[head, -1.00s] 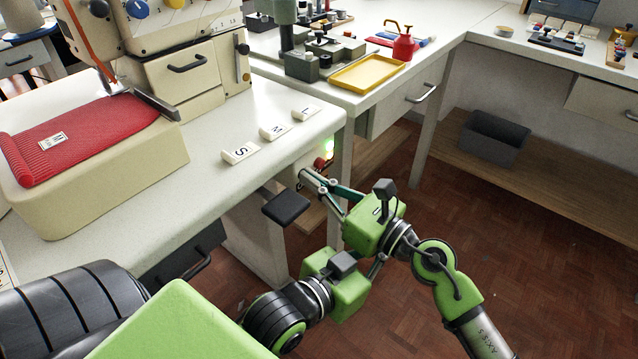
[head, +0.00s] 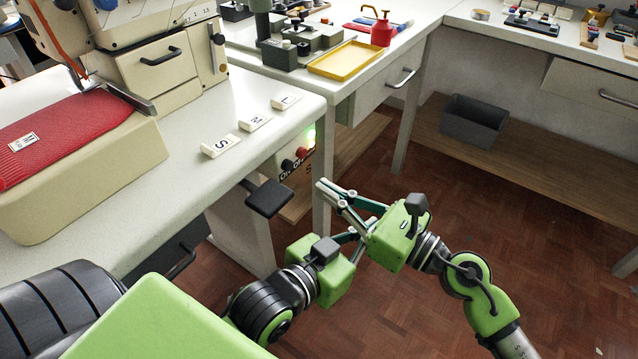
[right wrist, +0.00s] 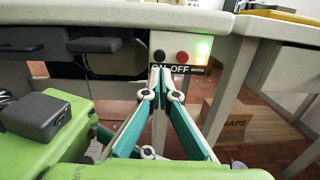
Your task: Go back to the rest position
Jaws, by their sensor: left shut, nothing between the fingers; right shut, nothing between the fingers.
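My right gripper (head: 322,186) comes in from the right in the head view, its fingertips together and empty, pointing left toward the table's end. In the right wrist view its tips (right wrist: 160,72) meet just below the ON/OFF labels in the picture; the gap to the panel is hard to judge. My left gripper (head: 362,232) is shut with nothing in it; its fingers are partly hidden by the right gripper, and I cannot tell whether the two touch. Part of its green body (right wrist: 62,112) seems to show in the right wrist view.
The switch panel has a black button (head: 287,165), a red button (head: 302,153) and a lit green lamp (head: 311,138). A black pad (head: 268,197) juts out below the white table (head: 215,175). A grey bin (head: 474,122) sits on a low shelf. The floor (head: 400,310) looks clear.

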